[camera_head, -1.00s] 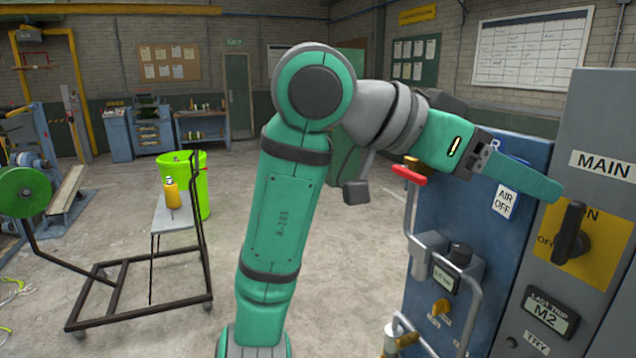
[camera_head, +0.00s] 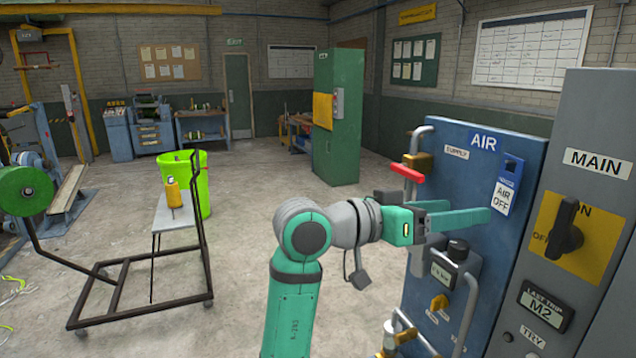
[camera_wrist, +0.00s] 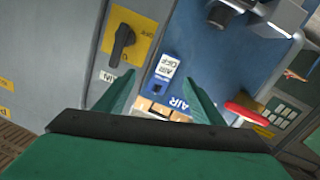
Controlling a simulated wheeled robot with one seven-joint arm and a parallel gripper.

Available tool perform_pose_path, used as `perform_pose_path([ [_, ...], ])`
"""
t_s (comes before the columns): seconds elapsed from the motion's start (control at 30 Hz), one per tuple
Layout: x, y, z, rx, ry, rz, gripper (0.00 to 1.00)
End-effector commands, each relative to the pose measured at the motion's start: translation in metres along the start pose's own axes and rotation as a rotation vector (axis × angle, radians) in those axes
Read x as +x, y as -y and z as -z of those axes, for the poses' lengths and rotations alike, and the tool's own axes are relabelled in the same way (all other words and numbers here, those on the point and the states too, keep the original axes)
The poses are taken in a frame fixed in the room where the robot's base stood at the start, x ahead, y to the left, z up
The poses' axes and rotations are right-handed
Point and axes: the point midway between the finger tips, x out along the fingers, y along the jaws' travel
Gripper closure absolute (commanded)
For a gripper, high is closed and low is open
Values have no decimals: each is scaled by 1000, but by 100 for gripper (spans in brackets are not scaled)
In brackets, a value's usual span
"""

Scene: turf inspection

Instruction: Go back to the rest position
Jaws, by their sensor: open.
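My gripper (camera_head: 462,217) is at the right of the head view, in front of the blue AIR panel (camera_head: 462,178). Its green fingers point right and stand apart with nothing between them. In the wrist view the two fingers (camera_wrist: 160,92) are spread, with the AIR OFF tag (camera_wrist: 168,67) beyond the gap. My arm rises from the bottom of the head view and bends right at the elbow. The gripper overlaps the panel's pipework in the picture; I see no clear contact.
The red-handled valve (camera_head: 407,173) and a gauge box (camera_head: 446,268) are close to my gripper. The grey MAIN cabinet (camera_head: 597,160) with its black switch (camera_head: 565,228) stands right. A black cart (camera_head: 140,312) and lime bin (camera_head: 195,185) stand left. Open floor lies between.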

Motion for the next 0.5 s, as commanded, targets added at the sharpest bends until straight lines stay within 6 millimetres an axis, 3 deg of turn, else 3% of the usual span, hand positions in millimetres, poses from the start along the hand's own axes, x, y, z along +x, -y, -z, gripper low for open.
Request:
perform_pose_path([
  [0.23, 7, 57, -66, -142, -151, 96, 38],
  [0.5, -6, 108, -147, -262, -288, 249, 38],
])
